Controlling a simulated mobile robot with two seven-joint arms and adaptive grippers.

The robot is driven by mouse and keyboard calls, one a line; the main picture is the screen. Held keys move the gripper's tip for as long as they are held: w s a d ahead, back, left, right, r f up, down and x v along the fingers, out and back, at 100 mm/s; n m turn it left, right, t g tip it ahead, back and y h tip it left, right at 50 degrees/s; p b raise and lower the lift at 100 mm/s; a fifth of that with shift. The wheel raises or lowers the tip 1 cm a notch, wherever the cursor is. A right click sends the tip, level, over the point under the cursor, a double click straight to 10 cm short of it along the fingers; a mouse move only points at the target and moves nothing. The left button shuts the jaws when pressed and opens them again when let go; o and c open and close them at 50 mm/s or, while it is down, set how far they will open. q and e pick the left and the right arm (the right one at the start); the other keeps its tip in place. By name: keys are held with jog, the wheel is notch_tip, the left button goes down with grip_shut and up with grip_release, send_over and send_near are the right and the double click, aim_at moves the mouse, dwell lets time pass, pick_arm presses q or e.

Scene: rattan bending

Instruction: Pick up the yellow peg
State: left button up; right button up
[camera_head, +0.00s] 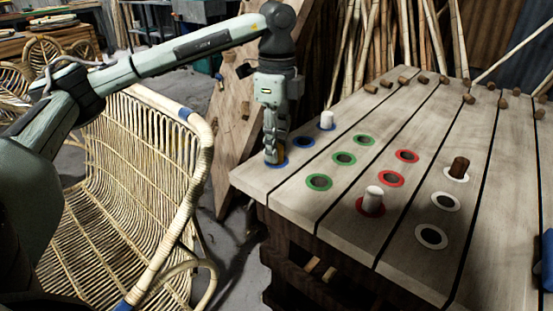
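My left gripper (275,160) points straight down at the near left corner of the plank table, with its fingertips at a blue ring (285,164) around a hole. A small yellow-orange patch shows at the fingers. It may be the yellow peg, but the fingers hide most of it. I cannot tell whether the fingers are closed on it. No yellow peg shows clearly elsewhere. My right gripper is not in view.
The table (330,205) has blue, green, red and white rings. A white peg (327,119) stands at a blue ring, another white peg (373,199) at a red one, and a brown peg (459,167) at a white one. A rattan bench (135,180) stands left.

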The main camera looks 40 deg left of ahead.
pick_arm(q)
jog(key=c, duration=0.5)
jog(key=shift+r, duration=0.45)
jog(key=r, duration=0.3)
jog(key=shift+s+a+r, duration=0.2)
jog(key=shift+r, duration=0.1)
jog(key=s+a+r+p, duration=0.1)
jog(key=s+a+r, duration=0.4)
jog(key=s, duration=0.4)
jog(key=shift+s+a+r+p, duration=0.2)
jog(key=shift+s+r+p, duration=0.2)
jog(key=shift+r, duration=0.35)
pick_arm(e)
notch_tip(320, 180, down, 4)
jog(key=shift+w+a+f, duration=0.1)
